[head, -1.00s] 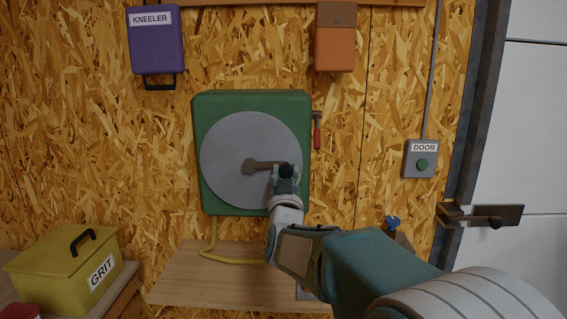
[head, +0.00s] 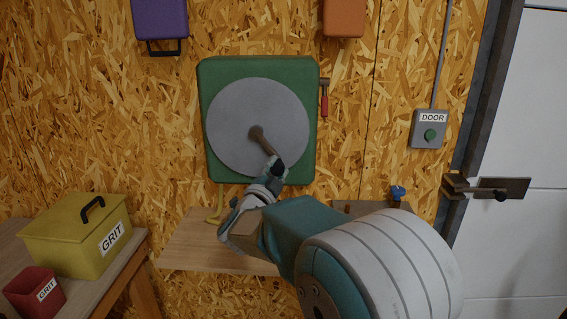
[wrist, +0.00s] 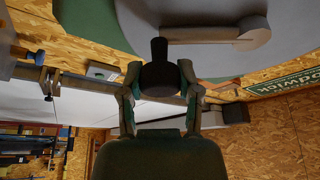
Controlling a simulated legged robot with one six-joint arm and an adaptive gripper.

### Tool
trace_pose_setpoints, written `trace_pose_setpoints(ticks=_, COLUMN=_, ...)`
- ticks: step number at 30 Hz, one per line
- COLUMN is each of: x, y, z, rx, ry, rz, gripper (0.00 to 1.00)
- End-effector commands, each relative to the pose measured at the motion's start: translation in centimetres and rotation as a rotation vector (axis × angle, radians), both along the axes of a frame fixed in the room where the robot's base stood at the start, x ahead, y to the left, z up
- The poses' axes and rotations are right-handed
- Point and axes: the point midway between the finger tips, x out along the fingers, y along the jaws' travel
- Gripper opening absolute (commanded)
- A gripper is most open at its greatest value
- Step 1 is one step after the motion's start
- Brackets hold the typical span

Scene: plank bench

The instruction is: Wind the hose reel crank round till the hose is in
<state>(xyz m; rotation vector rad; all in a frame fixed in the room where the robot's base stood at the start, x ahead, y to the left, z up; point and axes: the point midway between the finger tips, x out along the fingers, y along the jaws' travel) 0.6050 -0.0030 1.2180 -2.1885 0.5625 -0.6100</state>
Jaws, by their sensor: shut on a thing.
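The hose reel is a green box (head: 208,75) on the chipboard wall with a round grey disc (head: 235,105). Its brown crank arm (head: 265,142) runs from the disc's centre down and to the right. My gripper (head: 277,168) is at the outer end of the crank, shut on the dark crank handle. In the wrist view the black handle (wrist: 159,50) stands between the two fingers, with the crank arm (wrist: 225,35) beyond it. A short piece of yellow hose (head: 219,205) hangs below the box; my arm may hide more of it.
A wooden shelf (head: 190,245) is below the reel. A yellow GRIT box (head: 70,245) and a red GRIT pot (head: 35,290) stand on a bench at left. A red-handled hammer (head: 324,98) hangs close right of the reel. A DOOR button box (head: 430,130) is further right.

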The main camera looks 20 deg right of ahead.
Motion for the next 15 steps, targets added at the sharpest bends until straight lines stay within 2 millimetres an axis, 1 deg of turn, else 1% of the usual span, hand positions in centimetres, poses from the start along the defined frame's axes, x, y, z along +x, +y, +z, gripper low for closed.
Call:
trace_pose_setpoints(ticks=1, x=0.2, y=0.5, z=-0.5, rx=0.042, ry=-0.009, rz=0.003, gripper=0.00)
trace_pose_setpoints(ticks=6, x=0.6, y=1.6, z=-1.2, rx=0.196, ry=-0.058, rz=0.002, gripper=0.00)
trace_pose_setpoints(ticks=15, x=1.2, y=3.6, z=-2.0, rx=0.441, ry=-0.139, rz=0.000, gripper=0.00)
